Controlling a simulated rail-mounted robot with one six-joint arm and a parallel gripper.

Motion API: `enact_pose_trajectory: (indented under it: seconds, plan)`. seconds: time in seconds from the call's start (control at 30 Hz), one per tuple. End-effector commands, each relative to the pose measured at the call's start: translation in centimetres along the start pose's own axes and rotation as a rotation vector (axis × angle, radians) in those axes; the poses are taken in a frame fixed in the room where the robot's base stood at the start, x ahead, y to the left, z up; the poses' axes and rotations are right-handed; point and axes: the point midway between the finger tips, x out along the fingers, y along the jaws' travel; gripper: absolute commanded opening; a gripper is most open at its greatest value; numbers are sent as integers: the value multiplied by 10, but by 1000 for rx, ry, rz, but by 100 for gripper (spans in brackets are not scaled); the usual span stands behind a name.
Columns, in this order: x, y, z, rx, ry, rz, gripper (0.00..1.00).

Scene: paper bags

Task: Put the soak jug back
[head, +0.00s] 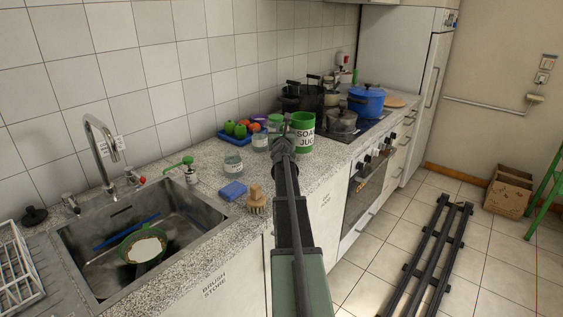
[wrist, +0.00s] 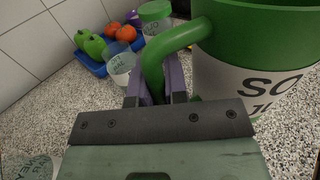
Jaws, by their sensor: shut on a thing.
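The soak jug (head: 304,137) is a green jug with a white label reading "SOAK JUG". It is upright over the right part of the speckled worktop, before the hob. In the wrist view it fills the upper right (wrist: 255,30), with its green handle towards me. My gripper (wrist: 163,88) is shut on that handle. In the head view my gripper (head: 285,142) is at the jug's left side, partly hidden by my wrist.
Clear jars (head: 233,162) and a blue tray (head: 235,137) of fruit and peppers stand left of the jug. A blue sponge (head: 232,191) and a brush (head: 257,201) lie nearer. The sink (head: 185,204) is at left; pots and the hob (head: 366,137) are at right.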

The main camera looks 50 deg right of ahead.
Motion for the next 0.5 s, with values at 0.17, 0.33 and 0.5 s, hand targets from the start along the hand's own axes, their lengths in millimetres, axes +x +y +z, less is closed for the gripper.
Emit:
enact_pose_trajectory:
  seconds: [0.17,0.33,0.5]
  plan:
    - [0,0,-6,-1,0,0,0]
    - [0,0,-41,0,0,0,0]
    - [0,0,-46,0,0,0,0]
